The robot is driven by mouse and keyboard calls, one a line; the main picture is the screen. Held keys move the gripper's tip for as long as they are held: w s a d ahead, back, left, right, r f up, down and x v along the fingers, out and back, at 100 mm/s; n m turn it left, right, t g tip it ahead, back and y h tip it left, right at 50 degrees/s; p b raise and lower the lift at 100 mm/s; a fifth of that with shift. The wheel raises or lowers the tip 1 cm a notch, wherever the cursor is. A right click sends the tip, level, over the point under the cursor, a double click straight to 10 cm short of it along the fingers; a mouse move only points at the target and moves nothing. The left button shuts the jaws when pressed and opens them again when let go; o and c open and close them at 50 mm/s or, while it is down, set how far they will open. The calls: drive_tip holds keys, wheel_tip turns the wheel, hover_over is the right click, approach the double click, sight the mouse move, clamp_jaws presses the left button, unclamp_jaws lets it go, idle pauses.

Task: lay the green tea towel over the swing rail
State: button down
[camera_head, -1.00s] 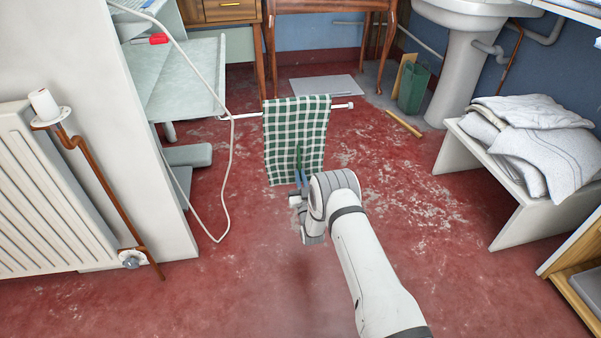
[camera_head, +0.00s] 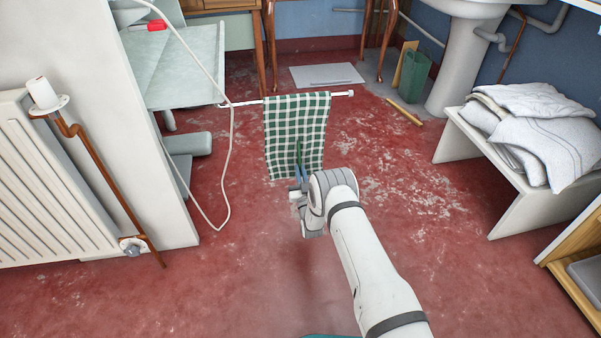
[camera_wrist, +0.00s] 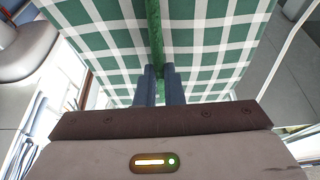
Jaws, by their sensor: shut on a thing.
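The green-and-white checked tea towel (camera_head: 296,128) hangs at the white swing rail (camera_head: 341,95), its top edge level with the rail and covering its middle part. Whether any cloth hangs behind the rail is hidden. My gripper (camera_head: 302,170) is in front of the towel's lower half. In the wrist view its two dark fingers (camera_wrist: 160,82) are shut on a narrow green fold of the towel (camera_wrist: 205,50). The cloth spreads out on both sides of the fingers.
A pale ironer table (camera_head: 185,75) with a hanging white cable (camera_head: 229,150) stands left of the rail. A radiator (camera_head: 50,190) is at near left. A low bench (camera_head: 455,148) with folded linen (camera_head: 545,130) is on the right. The red floor between is clear.

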drive_tip(key=shift+f, duration=0.35)
drive_tip(key=c, duration=1.5)
unclamp_jaws()
